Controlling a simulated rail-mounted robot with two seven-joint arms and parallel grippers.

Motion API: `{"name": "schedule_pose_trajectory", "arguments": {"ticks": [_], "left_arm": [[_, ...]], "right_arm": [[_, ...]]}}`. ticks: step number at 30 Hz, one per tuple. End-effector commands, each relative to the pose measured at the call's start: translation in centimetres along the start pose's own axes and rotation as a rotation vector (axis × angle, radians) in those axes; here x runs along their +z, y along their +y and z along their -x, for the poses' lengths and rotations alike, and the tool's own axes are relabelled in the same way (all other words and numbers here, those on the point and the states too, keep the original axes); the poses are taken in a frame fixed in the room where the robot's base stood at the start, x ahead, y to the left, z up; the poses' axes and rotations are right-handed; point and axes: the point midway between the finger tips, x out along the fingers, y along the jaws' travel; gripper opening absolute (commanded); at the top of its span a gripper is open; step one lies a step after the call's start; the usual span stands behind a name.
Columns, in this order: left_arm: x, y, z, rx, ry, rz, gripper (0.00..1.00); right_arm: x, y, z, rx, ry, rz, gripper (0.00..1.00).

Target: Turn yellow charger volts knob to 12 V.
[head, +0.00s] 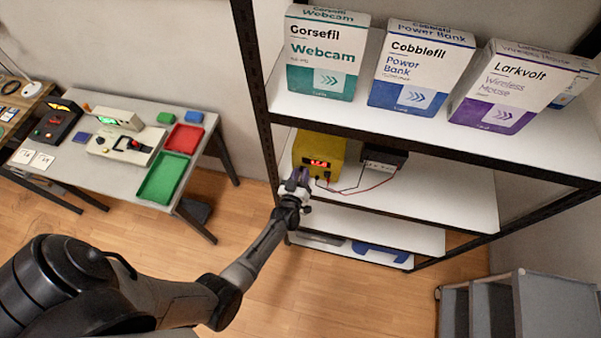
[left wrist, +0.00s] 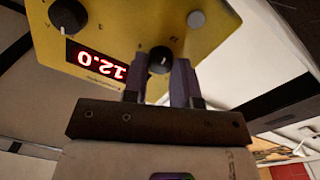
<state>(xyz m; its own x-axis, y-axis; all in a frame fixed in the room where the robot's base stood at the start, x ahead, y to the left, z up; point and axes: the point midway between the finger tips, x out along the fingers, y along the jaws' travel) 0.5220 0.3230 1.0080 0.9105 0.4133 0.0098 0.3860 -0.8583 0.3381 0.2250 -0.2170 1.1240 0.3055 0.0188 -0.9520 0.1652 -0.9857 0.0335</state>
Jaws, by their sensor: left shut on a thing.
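The yellow charger (head: 318,151) stands on the middle shelf; its red display (head: 319,163) is too small to read in the head view. My left gripper (head: 299,178) is at the charger's lower left front. Its two fingers (left wrist: 160,72) are shut on a small round black knob (left wrist: 160,55) beside the display. A larger black knob (left wrist: 68,15) with a white pointer mark and a grey round part (left wrist: 197,19) are apart from the fingers. The small labels are unreadable. My right gripper is not seen.
Red and black leads (head: 360,189) run from the charger to a dark battery-like box (head: 383,158) on its right. The upper shelf holds several product boxes (head: 420,66). A dark shelf post (head: 256,90) stands close left. The shelf front to the right is clear.

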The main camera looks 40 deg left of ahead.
Motion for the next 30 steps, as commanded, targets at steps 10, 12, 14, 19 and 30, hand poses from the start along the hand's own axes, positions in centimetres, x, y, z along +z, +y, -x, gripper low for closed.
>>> {"name": "schedule_pose_trajectory", "arguments": {"ticks": [10,12,14,19,30], "left_arm": [[0.1,-0.01,0.04,-0.003,-0.012,-0.135,0.02],[0.12,-0.02,0.04,-0.003,-0.013,-0.148,0.02],[0.14,-0.04,0.05,-0.003,-0.014,-0.155,0.02],[0.17,-0.05,0.06,-0.003,-0.015,-0.163,0.02],[0.18,-0.07,0.06,-0.003,-0.015,-0.163,0.33]], "right_arm": [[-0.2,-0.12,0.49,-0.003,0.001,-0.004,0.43],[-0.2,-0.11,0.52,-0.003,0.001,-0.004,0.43],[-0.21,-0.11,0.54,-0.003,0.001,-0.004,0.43],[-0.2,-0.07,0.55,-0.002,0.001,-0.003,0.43],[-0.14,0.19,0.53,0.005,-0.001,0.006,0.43]]}}
